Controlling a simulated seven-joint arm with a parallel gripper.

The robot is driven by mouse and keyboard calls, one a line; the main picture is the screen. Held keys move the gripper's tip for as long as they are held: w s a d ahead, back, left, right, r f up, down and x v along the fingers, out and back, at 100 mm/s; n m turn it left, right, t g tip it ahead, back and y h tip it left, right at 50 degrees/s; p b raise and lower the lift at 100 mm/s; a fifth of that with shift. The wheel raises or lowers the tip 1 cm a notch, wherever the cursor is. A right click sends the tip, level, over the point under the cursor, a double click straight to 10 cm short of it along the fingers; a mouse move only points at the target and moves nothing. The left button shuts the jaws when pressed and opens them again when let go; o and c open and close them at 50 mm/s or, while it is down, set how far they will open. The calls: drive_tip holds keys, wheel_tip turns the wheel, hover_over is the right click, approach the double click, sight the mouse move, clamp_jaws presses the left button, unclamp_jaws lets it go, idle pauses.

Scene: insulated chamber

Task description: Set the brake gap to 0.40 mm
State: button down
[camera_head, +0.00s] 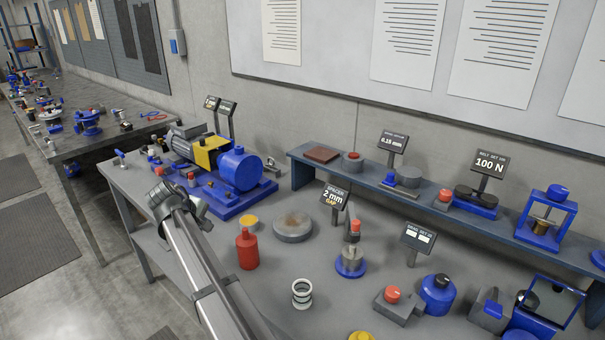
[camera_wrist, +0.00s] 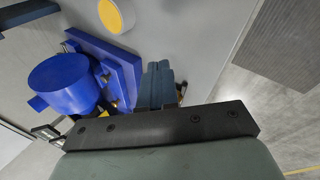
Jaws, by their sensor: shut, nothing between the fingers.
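A motor unit with a grey ribbed motor (camera_head: 187,138), a yellow middle part (camera_head: 211,152) and a blue cylinder (camera_head: 240,168) stands on a blue base (camera_head: 225,203) at the table's left. Small red knobs (camera_head: 192,178) show at its front left. My gripper (camera_head: 163,200) is just in front of the base's left end, shut and empty; its exact contact is unclear. In the wrist view, my gripper's fingers (camera_wrist: 159,84) are together beside a blue base (camera_wrist: 112,62) bearing a blue cylinder (camera_wrist: 62,82). Two displays (camera_head: 219,105) behind the unit are unreadable. Which part sets the brake gap is unclear.
A red bottle (camera_head: 247,250), a round grey plate (camera_head: 293,227) and a white spring (camera_head: 302,293) stand right of my arm. A raised shelf (camera_head: 300,173) with several devices runs along the back. Floor lies left.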

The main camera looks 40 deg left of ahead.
drive_tip(key=w+d+r+m+t+h, duration=0.25)
drive_tip(key=w+d, duration=0.35)
drive_tip(key=w, duration=0.4)
drive_tip(key=w+d+r+m+t+h, duration=0.1)
drive_tip(key=w+d+m+t+h, duration=0.15)
drive_tip(key=w+d, duration=0.5)
drive_tip(key=m+t+h, duration=0.4)
drive_tip(key=t+h, duration=0.1)
drive_tip(key=h, duration=0.1)
approach(390, 179)
drive_tip(key=w+a, duration=0.3)
drive_tip(key=w, duration=0.2)
drive_tip(key=shift+w+d+r, duration=0.1)
drive_tip(key=shift+w+d, duration=0.2)
drive_tip(key=shift+d, duration=0.35)
drive_tip(key=shift+w+d+r, duration=0.1)
drive_tip(key=shift+w+d, duration=0.2)
drive_tip(key=shift+d, duration=0.35)
drive_tip(key=shift+w+d+r, duration=0.1)
drive_tip(key=shift+w+d, duration=0.2)
drive_tip(key=shift+d, duration=0.35)
